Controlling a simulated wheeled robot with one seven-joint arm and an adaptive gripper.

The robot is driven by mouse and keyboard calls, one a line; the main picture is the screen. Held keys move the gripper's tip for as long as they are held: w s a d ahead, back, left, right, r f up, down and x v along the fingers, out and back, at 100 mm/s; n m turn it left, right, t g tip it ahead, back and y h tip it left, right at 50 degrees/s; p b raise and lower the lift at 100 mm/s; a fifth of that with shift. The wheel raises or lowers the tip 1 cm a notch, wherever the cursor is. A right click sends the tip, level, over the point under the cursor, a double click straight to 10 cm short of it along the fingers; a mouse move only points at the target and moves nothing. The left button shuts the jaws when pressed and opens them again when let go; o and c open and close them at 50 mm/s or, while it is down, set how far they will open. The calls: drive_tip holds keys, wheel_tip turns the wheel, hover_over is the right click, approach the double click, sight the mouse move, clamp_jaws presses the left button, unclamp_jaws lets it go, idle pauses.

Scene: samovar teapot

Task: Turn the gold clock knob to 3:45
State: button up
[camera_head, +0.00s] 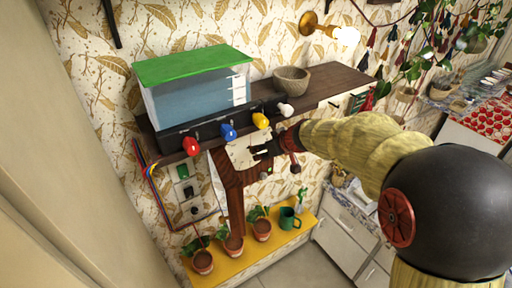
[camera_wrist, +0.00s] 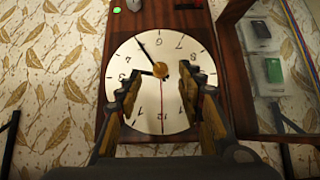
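A wall clock with a white face (camera_wrist: 150,115) and dark wooden case (camera_wrist: 231,85) appears upside down in the wrist view. Its gold knob (camera_wrist: 160,69) is at the centre of the face. The short hand points left, near the 3, and the long hand points upper left, near the 5. A thin red hand points down. My gripper (camera_wrist: 160,76) is open, with one finger on each side of the knob; I cannot tell whether either touches it. In the head view, my gripper (camera_head: 268,150) is in front of the clock face (camera_head: 240,153) and hides part of it.
Above the clock, a wooden shelf (camera_head: 330,83) holds a green-lidded tank (camera_head: 200,90) and a bowl (camera_head: 291,79). Red, blue and yellow knobs (camera_head: 261,120) stick out close by. Potted plants (camera_head: 233,246) and a green mug (camera_head: 288,219) stand on a yellow shelf (camera_head: 262,249) below.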

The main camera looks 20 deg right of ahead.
drive_tip(key=p+x, duration=0.1)
drive_tip(key=x, duration=0.5)
drive_tip(key=shift+w+r, duration=0.3)
drive_tip(key=shift+w, duration=0.1)
drive_tip(key=shift+a, duration=0.15)
drive_tip(key=shift+c, duration=0.8)
drive_tip(key=c, duration=0.8)
clamp_jaws()
